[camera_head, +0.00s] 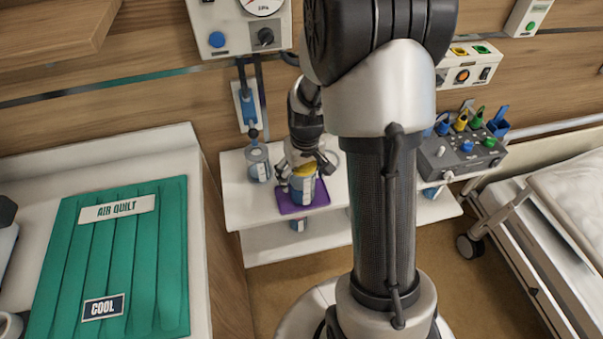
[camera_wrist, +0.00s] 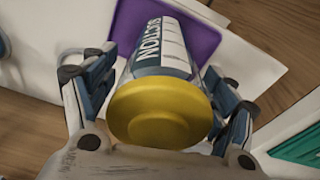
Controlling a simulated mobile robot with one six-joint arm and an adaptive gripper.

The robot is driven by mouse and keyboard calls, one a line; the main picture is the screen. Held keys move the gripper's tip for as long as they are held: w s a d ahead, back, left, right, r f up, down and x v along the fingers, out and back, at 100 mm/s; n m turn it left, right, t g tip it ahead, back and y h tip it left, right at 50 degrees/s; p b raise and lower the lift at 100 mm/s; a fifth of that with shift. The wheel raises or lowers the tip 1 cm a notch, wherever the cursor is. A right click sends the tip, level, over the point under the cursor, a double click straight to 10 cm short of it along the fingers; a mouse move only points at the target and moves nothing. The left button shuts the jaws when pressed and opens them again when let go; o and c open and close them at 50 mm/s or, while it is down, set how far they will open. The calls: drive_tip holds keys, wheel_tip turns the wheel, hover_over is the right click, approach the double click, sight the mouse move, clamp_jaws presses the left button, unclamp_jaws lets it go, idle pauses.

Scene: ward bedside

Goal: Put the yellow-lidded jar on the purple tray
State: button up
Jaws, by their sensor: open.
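The yellow-lidded jar (camera_head: 302,188) stands on the purple tray (camera_head: 318,201) on the white shelf. In the wrist view its round yellow lid (camera_wrist: 160,113) faces the camera, and its white and teal side reads "SUCTION". The purple tray (camera_wrist: 202,42) shows behind the jar there. My gripper (camera_head: 303,168) is over the jar from above. In the wrist view its open fingers (camera_wrist: 160,88) lie on both sides of the jar, with a gap at least on the left. Whether the right finger touches the jar is unclear. The jar's base contact is mostly hidden in the wrist view.
A clear canister (camera_head: 258,164) stands left of the tray on the white shelf (camera_head: 238,203). A grey control box (camera_head: 461,154) is at the right. A green quilt (camera_head: 110,255) covers the left unit, and a bed (camera_head: 575,205) is at the far right.

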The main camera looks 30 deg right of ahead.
drive_tip(key=shift+r, duration=0.1)
drive_tip(key=r+p, duration=0.1)
drive_tip(key=r, duration=0.3)
drive_tip(key=s+r+p, duration=0.1)
drive_tip(key=r, duration=0.3)
drive_tip(key=r+p, duration=0.2)
drive_tip(key=r, duration=0.2)
drive_tip(key=shift+s+a, duration=0.1)
drive_tip(key=shift+s, duration=0.15)
drive_tip(key=s+a+r+t, duration=0.1)
drive_tip(key=s+a+r, duration=0.5)
drive_tip(key=s, duration=0.3)
drive_tip(key=s+a+r+n+t, duration=0.1)
drive_tip(key=s+a+r+t, duration=0.1)
drive_tip(key=s+a+r, duration=0.4)
drive_tip(key=s+r, duration=0.2)
drive_tip(key=s, duration=0.1)
drive_tip(key=shift+s+r, duration=0.15)
drive_tip(key=shift+s, duration=0.15)
drive_tip(key=shift+a, duration=0.1)
